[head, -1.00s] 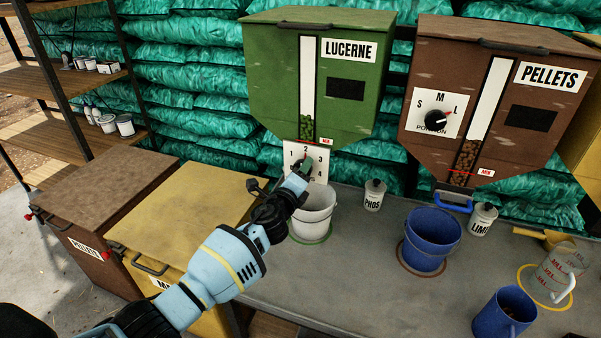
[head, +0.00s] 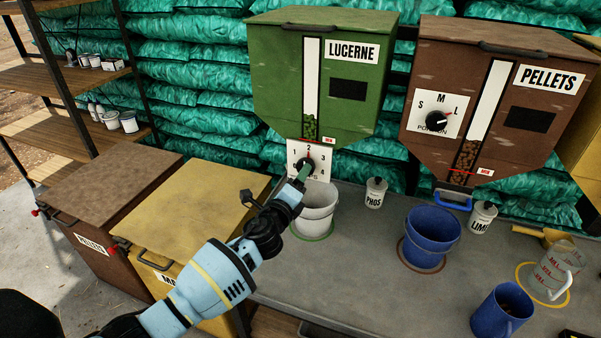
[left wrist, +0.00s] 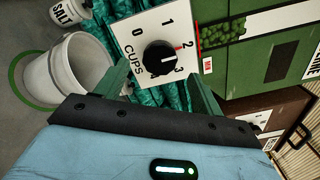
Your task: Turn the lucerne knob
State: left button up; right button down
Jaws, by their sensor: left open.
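The green lucerne bin (head: 280,80) has a white dial plate (head: 325,157) marked with numbers below it. Its black knob (head: 304,163) is partly covered by my left gripper (head: 303,175) in the head view. In the left wrist view the knob (left wrist: 160,62) shows clearly, with a red mark beside the 2 on the plate marked CUPS. My left gripper (left wrist: 160,88) is open there, its two green fingers apart and empty, close to the knob's plate. Whether the fingers touch the knob I cannot tell. My right gripper is not in view.
A white bucket (head: 316,212) stands on the grey bench (head: 350,270) below the lucerne dial. The brown pellets bin (head: 440,85) hangs to the right.

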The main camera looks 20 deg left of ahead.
pick_arm(q)
jog(key=s, duration=0.3)
jog(key=shift+w, duration=0.1)
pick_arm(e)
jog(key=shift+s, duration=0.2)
pick_arm(q)
jog(key=s+d+f+n+g+h+p, duration=0.15)
jog(key=s+f+n+g, duration=0.35)
jog(key=s+f+n, duration=0.95)
jog(key=s+f+n+g, duration=0.1)
jog(key=s+f+n, duration=0.1)
jog(key=s, duration=0.9)
jog(key=s+f+n+g+p, duration=0.1)
jog(key=s+f+n, duration=0.2)
jog(key=s, duration=0.8)
jog(key=s+f+n+g+p, duration=0.1)
jog(key=s+f+n+g, duration=0.1)
jog(key=s, duration=0.8)
jog(key=shift+s+f+n, duration=0.25)
jog(key=shift+s+n, duration=0.15)
jog(key=shift+n, duration=0.05)
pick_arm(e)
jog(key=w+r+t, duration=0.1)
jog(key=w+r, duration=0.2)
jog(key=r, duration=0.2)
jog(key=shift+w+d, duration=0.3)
